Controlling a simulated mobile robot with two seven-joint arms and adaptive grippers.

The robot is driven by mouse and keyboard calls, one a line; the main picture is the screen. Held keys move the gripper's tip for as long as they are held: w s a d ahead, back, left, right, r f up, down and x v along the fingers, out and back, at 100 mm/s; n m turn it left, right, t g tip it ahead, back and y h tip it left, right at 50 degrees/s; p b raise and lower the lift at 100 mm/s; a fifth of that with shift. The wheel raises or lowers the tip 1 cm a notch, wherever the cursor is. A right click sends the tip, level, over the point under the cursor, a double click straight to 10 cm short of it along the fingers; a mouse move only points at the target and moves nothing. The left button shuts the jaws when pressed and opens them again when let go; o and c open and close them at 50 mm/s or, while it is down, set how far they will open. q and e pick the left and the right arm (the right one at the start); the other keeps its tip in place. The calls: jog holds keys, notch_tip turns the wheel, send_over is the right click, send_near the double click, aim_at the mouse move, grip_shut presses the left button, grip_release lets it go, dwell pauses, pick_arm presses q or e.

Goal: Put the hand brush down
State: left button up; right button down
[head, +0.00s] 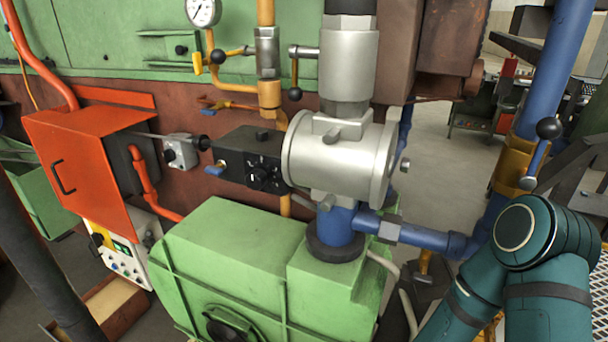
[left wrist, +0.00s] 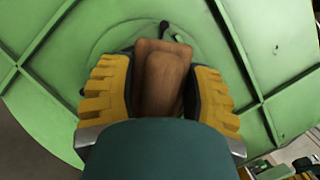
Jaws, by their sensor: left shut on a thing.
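The hand brush (left wrist: 163,85) shows in the left wrist view as a brown wooden block. My left gripper (left wrist: 160,66) has its yellow-and-black fingers shut on both sides of it. The brush's bristles cannot be made out. Behind the brush is a light green ribbed surface (left wrist: 265,45); I cannot tell whether the brush touches it. The left gripper and the brush do not show in the head view. My right arm stands at the lower right of the head view, with its gripper out of the picture.
A green housing (head: 235,250) fills the lower middle. Above it are a grey metal cylinder (head: 335,160), a black control block (head: 250,160) and blue pipes (head: 420,235). An orange box (head: 75,170) hangs at the left. Open floor (head: 440,150) shows behind, at the right.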

pick_arm(q)
jog(key=d+r+y, duration=0.1)
jog(key=d+r, duration=0.2)
jog(key=d+r+n+y, duration=0.1)
jog(key=d+r, duration=0.2)
jog(key=r, duration=0.1)
jog(key=d+r+b, duration=0.1)
jog(key=d+r, duration=0.2)
jog(key=shift+w+r+n+y, duration=0.1)
jog(key=shift+r+n+y, duration=0.05)
jog(key=shift+n+y, duration=0.25)
jog(key=s+d+r, duration=0.1)
jog(key=r, duration=0.1)
jog(key=s+d+r, duration=0.1)
jog(key=d+r, duration=0.1)
jog(key=s+d+r, duration=0.1)
jog(key=d+r, duration=0.1)
jog(key=r, duration=0.1)
jog(key=shift+d+b, duration=0.1)
jog(key=shift+b, duration=0.25)
pick_arm(e)
jog(key=shift+w+d+f, duration=0.1)
jog(key=shift+w+f, duration=0.45)
jog(key=shift+f, duration=0.35)
jog(key=shift+s, duration=0.1)
